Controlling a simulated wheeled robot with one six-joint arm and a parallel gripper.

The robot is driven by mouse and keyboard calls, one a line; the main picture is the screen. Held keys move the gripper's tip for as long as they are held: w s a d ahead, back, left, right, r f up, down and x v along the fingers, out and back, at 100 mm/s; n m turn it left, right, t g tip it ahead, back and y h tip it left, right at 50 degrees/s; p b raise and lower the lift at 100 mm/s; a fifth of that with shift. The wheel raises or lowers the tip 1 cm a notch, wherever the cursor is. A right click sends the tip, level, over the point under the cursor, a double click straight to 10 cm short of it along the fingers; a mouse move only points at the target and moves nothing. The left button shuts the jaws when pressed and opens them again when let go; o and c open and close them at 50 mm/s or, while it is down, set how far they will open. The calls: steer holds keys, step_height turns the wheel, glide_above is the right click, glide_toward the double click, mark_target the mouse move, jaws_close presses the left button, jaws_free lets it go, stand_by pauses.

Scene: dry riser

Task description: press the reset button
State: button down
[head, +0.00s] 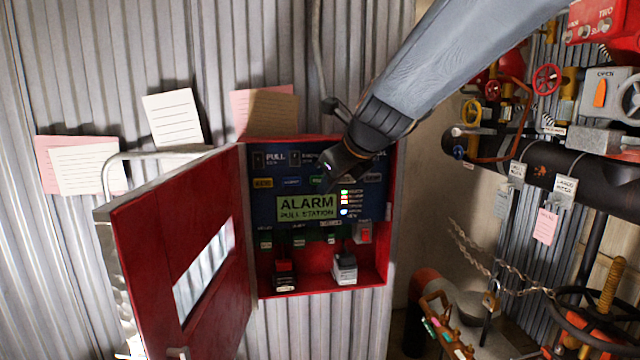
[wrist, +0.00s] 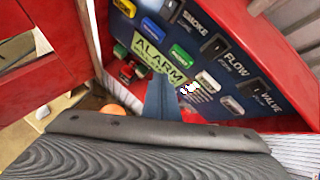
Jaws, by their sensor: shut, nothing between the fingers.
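The open red alarm box (head: 392,225) holds a blue panel (head: 262,208) with a green "ALARM PULL STATION" display (head: 307,207). My gripper (head: 327,184) is shut and empty, in front of the panel near the display's upper right. In the wrist view its fingertips (wrist: 161,84) overlap the display's edge; contact is unclear.
The box's red door (head: 190,250) stands open at the left. A red switch (head: 365,233) and two small blocks, one black-and-red (head: 284,275), one grey (head: 345,268), sit lower in the box. Pipes and valves (head: 545,170) crowd the right.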

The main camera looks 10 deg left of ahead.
steer(key=shift+w+a+p, duration=0.25)
steer(key=shift+w, duration=0.4)
steer(key=shift+w+a+p, duration=0.2)
steer(key=shift+w, duration=0.4)
stand_by(1.2)
steer(key=shift+w+a+p, duration=0.15)
steer(key=shift+w+p, duration=0.25)
steer(key=shift+w+a+p, duration=0.15)
steer(key=shift+w+p, duration=0.15)
steer(key=shift+w, duration=0.2)
stand_by(0.7)
steer(key=shift+s, duration=0.1)
steer(key=shift+s+d, duration=0.3)
steer(key=shift+s, duration=0.5)
steer(key=s, duration=0.1)
steer(key=s+d, duration=0.1)
steer(key=s, duration=0.2)
steer(key=shift+s+d, duration=0.3)
steer(key=shift+s, duration=0.1)
